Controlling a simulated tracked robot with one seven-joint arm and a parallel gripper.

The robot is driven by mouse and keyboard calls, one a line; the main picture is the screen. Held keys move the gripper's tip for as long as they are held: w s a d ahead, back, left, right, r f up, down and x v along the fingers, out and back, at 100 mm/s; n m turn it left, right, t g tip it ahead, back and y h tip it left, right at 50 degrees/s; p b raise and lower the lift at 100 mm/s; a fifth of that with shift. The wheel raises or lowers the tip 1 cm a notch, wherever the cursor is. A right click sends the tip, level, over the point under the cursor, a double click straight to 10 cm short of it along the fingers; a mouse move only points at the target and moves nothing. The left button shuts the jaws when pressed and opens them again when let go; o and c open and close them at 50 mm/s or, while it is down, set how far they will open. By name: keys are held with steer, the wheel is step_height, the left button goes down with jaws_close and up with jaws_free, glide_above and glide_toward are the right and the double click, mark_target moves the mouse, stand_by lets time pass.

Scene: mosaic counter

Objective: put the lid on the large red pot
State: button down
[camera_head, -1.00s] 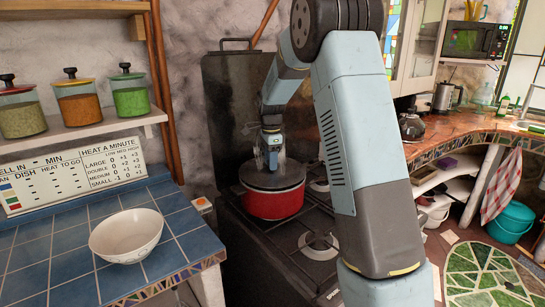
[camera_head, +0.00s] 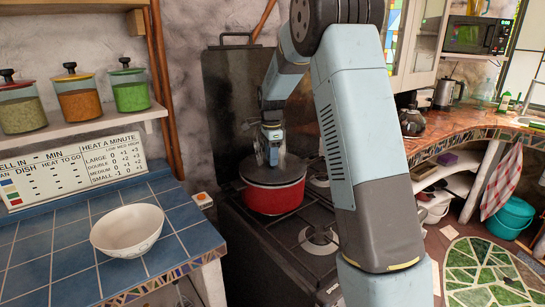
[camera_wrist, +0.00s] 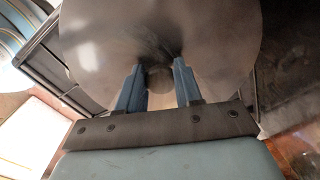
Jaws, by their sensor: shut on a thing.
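The large red pot (camera_head: 273,200) stands on the black stove at the picture's centre. The grey round lid (camera_head: 292,173) lies level across the pot's top in the head view; I cannot tell whether it rests fully on the rim. My gripper (camera_head: 273,160) points down at the lid's middle. In the wrist view, the lid (camera_wrist: 220,45) fills the upper middle, and my gripper's two blue fingers (camera_wrist: 160,72) stand on either side of its small round knob (camera_wrist: 160,80), shut on it. The pot is hidden beneath the lid in the wrist view.
The stove (camera_head: 285,240) has a bare burner (camera_head: 319,239) in front of the pot. A white bowl (camera_head: 127,231) sits on the blue tiled counter (camera_head: 55,265) at left. Several spice jars (camera_head: 129,90) stand on a shelf above. A tall dark panel (camera_head: 225,100) rises behind the stove.

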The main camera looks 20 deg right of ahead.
steer(key=shift+f, duration=0.5)
stand_by(1.1)
steer(key=c, duration=0.7)
jaws_free()
steer(key=shift+o, duration=0.5)
steer(key=o, duration=0.4)
steer(key=shift+s+r, duration=0.1)
steer(key=shift+r, duration=3.4)
